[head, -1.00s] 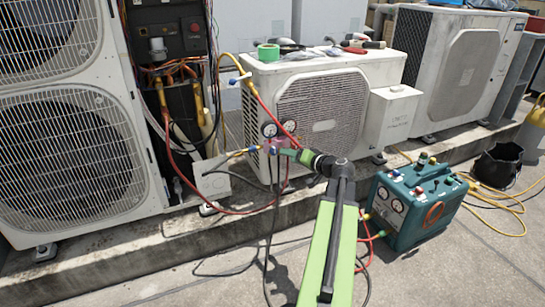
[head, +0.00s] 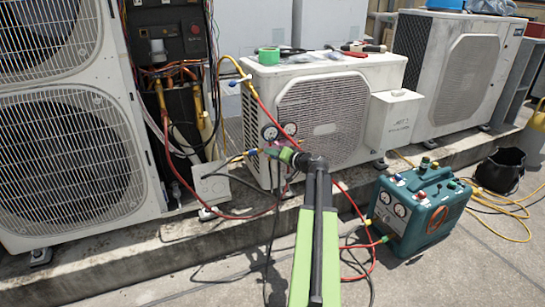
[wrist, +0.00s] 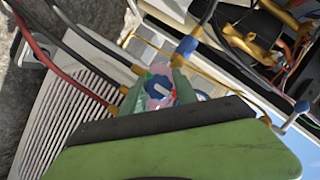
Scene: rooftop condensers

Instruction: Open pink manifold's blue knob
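The pink manifold (wrist: 156,103) shows in small patches around and below its blue knob (wrist: 158,86) in the wrist view. The knob has a pale bar across its face. My gripper (wrist: 160,88) has its green fingers on either side of the knob, very close to it. I cannot tell whether they touch it. In the head view my gripper (head: 275,152) is at the manifold, just below its two round gauges (head: 280,130), and mostly hides the manifold and knob.
Yellow, red and black hoses run around the manifold. A white condenser (head: 325,105) stands right behind it, and a larger one (head: 70,150) is at left. A teal recovery machine (head: 418,210) stands on the ground at right.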

